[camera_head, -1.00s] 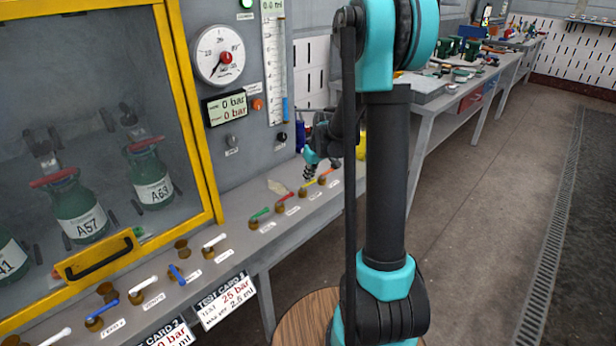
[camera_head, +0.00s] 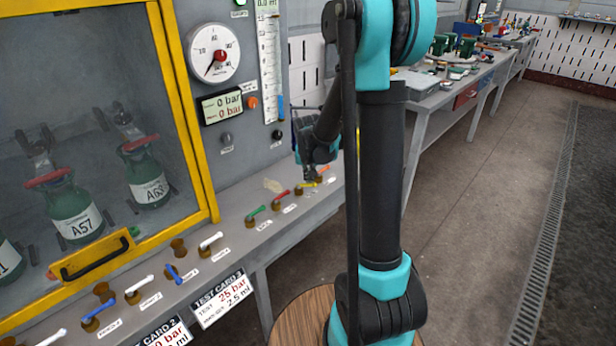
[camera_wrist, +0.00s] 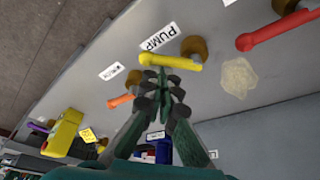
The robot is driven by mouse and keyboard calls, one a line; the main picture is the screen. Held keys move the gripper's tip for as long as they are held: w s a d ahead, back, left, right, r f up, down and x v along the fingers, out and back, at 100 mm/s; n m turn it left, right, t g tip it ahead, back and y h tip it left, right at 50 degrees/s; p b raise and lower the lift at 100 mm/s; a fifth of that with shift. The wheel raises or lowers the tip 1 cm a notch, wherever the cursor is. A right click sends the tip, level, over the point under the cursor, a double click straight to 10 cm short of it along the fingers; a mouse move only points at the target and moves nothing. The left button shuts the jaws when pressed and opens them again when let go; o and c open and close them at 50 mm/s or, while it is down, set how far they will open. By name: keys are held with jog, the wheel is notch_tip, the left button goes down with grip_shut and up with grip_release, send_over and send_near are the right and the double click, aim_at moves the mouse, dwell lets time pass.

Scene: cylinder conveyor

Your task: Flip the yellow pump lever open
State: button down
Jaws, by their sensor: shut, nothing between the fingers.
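The yellow pump lever (camera_wrist: 170,61) runs sideways from its brass valve (camera_wrist: 195,47) in the wrist view, beside a label reading PUMP (camera_wrist: 159,37). In the head view the yellow lever (camera_head: 308,185) is small, on the bench ledge past the red one. My gripper (camera_wrist: 163,78) is shut and empty, with its fingertips right at the lever's side near mid-length. I cannot tell whether they touch it. In the head view my gripper (camera_head: 308,174) points down just above the lever.
A red lever (camera_wrist: 275,30) and an orange lever (camera_wrist: 122,100) flank the yellow one. A green lever (camera_head: 256,211) is farther along the row. The panel with the pressure gauge (camera_head: 213,54) stands behind. A yellow object (camera_wrist: 63,133) lies beyond the orange lever.

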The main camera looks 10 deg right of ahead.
jog(key=m, duration=0.1)
jog(key=s+m+h, duration=0.1)
jog(key=m, duration=0.1)
jog(key=s+m, duration=0.1)
jog(key=m, duration=0.1)
jog(key=shift+a+g+h, duration=0.2)
jog(key=shift+g+h, duration=0.1)
jog(key=shift+g, duration=0.1)
jog(key=shift+s+a, duration=0.1)
jog(key=shift+s, duration=0.15)
jog(key=shift+s+a, duration=0.15)
dwell(0.4)
jog(key=w+d, duration=0.1)
jog(key=w+d+r, duration=0.1)
jog(key=d, duration=0.1)
jog(key=shift+w+d+r, duration=0.15)
jog(key=v, duration=0.9)
jog(key=shift+w+a+r, duration=0.15)
jog(key=shift+a+r, duration=0.05)
jog(key=shift+a, duration=0.25)
